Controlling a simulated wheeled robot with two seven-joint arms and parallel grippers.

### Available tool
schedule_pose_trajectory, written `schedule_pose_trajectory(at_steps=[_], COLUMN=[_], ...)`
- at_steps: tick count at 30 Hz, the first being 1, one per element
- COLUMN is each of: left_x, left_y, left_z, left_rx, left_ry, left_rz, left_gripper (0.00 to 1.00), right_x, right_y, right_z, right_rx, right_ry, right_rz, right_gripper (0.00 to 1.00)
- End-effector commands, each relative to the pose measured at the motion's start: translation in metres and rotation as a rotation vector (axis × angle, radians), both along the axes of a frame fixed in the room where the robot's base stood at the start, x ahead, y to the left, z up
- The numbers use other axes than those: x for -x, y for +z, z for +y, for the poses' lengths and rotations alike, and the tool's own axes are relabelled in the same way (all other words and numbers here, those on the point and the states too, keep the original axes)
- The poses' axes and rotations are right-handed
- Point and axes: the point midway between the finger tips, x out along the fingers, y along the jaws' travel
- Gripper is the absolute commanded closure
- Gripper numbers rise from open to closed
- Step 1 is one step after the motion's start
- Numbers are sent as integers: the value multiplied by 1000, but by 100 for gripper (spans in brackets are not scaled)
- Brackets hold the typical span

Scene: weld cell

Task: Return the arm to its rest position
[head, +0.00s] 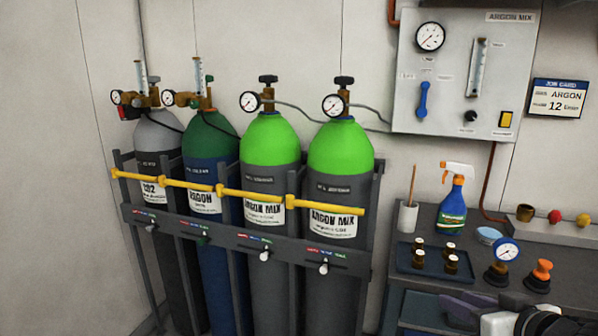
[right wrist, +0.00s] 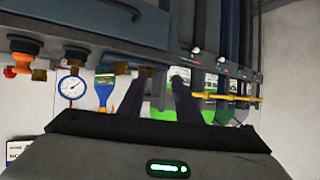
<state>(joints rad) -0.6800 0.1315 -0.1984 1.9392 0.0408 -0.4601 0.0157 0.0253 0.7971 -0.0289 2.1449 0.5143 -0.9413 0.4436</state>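My right gripper (head: 455,312) reaches in from the lower right corner of the head view, in front of the grey bench (head: 575,262). In the right wrist view its two dark fingers (right wrist: 158,82) stand apart, with nothing held between them. The right arm's links are mostly out of frame. My left gripper and left arm do not show in either view.
Several gas cylinders (head: 340,150) stand in a rack behind a yellow bar (head: 235,192). The bench holds a spray bottle (head: 453,205), a small gauge (head: 507,250), an orange-topped fitting (head: 541,272) and a tray (head: 407,262) of small fittings. A control panel (head: 460,75) hangs above.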

Motion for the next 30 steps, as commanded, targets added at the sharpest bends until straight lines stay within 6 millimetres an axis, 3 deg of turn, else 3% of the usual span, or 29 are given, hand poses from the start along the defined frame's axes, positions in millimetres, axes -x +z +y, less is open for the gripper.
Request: schedule_pose_trajectory(at_steps=[1,3,5,9,12,15,19,22,30], left_x=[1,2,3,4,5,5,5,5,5], left_y=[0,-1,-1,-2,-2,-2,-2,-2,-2], left_z=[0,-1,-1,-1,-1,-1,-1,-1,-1], left_rx=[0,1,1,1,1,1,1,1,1], left_ry=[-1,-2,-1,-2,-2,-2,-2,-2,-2], left_rz=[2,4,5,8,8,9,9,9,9], left_gripper=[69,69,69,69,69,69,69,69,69], right_x=[13,31,50,109,156,196,231,242,243], right_y=[-44,-92,-131,-212,-255,-284,-303,-308,-309], right_z=[13,29,44,83,111,136,158,166,166], right_rx=[-15,-15,-16,-11,-4,4,12,17,18], right_ry=[12,31,46,78,99,117,132,139,140], right_rz=[43,80,111,184,230,264,292,298,299], right_gripper=[69,69,69,69,69,69,69,69,69])
